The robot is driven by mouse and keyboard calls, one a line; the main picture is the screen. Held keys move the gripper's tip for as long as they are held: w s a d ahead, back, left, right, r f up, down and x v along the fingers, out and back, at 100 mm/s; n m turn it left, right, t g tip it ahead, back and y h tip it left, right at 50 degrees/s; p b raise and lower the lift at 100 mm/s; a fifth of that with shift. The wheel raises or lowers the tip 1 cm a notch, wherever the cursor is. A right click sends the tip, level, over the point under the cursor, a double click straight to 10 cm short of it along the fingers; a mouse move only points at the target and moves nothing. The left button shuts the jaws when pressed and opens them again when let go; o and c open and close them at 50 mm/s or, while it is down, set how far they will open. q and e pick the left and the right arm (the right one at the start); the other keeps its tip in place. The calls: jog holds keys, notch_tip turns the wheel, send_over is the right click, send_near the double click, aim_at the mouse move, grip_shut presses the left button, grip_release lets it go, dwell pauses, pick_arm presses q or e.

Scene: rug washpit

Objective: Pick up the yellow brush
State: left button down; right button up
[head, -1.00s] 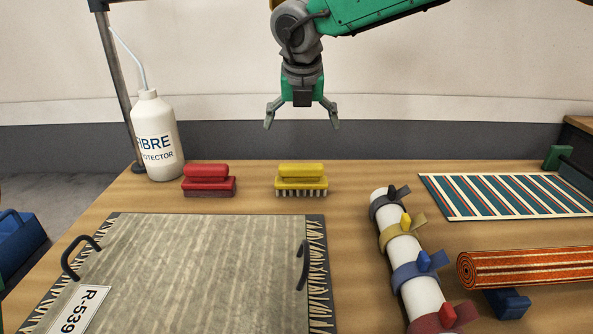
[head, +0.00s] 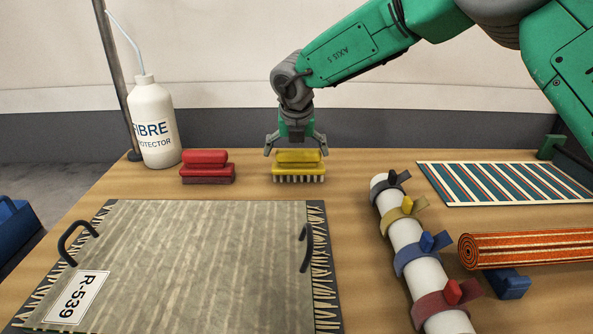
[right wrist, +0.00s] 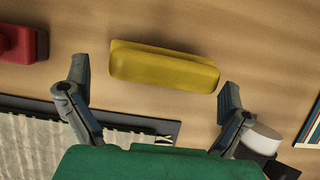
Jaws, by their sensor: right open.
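The yellow brush (head: 299,167) stands on the wooden table with its pale bristles down and its yellow handle on top. It also shows in the right wrist view (right wrist: 163,68), lying between and just beyond the two fingertips. My right gripper (head: 296,149) is open and points down at the brush, with one finger near each end of the handle. In the right wrist view the right gripper (right wrist: 155,85) has its fingers wide apart with nothing between the pads. Whether the fingers touch the brush cannot be told. My left gripper is not in view.
A red brush (head: 207,167) stands left of the yellow one. A white bottle (head: 153,122) is behind it. A grey rug on a board with handles (head: 190,260) lies in front. A white tube with coloured clamps (head: 411,255), a rolled orange rug (head: 530,248) and a striped rug (head: 505,184) are at right.

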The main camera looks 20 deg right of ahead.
jog(key=shift+w+d+f, duration=0.1)
jog(key=shift+w+f, duration=0.05)
jog(key=shift+f, duration=0.3)
jog(key=shift+d, duration=0.55)
jog(key=shift+d+f, duration=0.1)
jog(key=shift+d, duration=0.35)
jog(key=c, duration=0.9)
jog(key=shift+a, duration=0.45)
jog(key=shift+a+r, duration=0.35)
jog(key=shift+r, duration=0.1)
jog(key=r, duration=0.3)
jog(key=d+r+p, duration=0.1)
jog(key=r, duration=0.2)
jog(key=shift+d+r, duration=0.15)
jog(key=shift+r, duration=0.05)
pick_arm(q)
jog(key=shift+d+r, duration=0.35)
pick_arm(e)
jog(key=s+a, duration=0.2)
jog(key=s, duration=0.3)
jog(key=s+a, duration=0.1)
jog(key=s, duration=0.5)
jog(key=s+a, duration=0.2)
jog(key=s, duration=0.4)
jog(key=shift+s+a, duration=0.2)
jog(key=shift+a, duration=0.1)
